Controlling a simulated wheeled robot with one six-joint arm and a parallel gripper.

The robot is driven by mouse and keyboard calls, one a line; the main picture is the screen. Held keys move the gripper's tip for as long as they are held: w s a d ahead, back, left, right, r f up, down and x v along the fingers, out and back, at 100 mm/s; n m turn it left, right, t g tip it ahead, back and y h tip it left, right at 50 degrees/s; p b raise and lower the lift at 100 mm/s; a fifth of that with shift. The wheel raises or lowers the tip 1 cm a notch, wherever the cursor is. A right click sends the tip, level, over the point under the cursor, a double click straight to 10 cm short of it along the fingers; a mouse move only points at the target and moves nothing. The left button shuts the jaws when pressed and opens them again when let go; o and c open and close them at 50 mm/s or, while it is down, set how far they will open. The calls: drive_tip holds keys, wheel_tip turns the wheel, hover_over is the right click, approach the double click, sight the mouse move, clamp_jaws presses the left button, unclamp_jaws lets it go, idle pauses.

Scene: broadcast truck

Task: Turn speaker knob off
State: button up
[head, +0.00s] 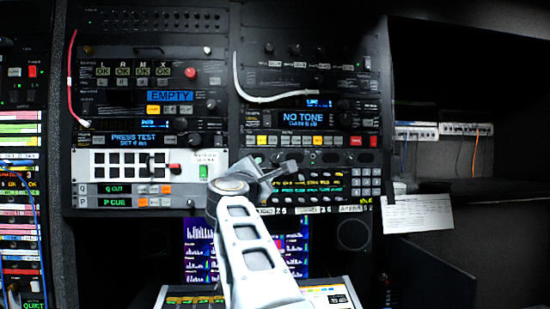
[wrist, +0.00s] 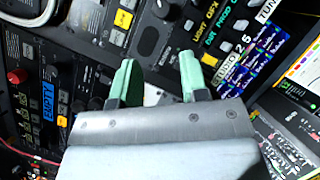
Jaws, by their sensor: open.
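My gripper (wrist: 157,70) is open in the wrist view, its two green-tipped fingers spread apart with nothing gripped. A black round knob (wrist: 161,8) on the dark panel lies beyond the gap between the fingertips, apart from them. I cannot read a label naming it as the speaker knob, and its setting is unclear. In the head view my gripper (head: 278,172) is in front of the lower middle of the rack, and my arm hides part of the panel there. Small dark knobs (head: 312,157) sit in a row just above the gripper.
The keypad panel (head: 366,182) is right of the gripper. A round speaker grille (head: 353,234) and a lit screen (head: 200,243) are below. A console (head: 335,294) juts out at the bottom. A white cable (head: 262,98) and a red cable (head: 70,85) hang on the racks.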

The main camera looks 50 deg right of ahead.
sight(275, 160)
drive_tip(key=p+x, duration=0.6)
drive_tip(key=x, duration=0.7)
drive_tip(key=shift+s+d, duration=0.1)
drive_tip(key=shift+d, duration=0.15)
drive_tip(key=c, duration=0.6)
drive_tip(key=shift+f, duration=0.1)
drive_tip(key=shift+c, duration=0.2)
drive_tip(key=shift+f, duration=0.1)
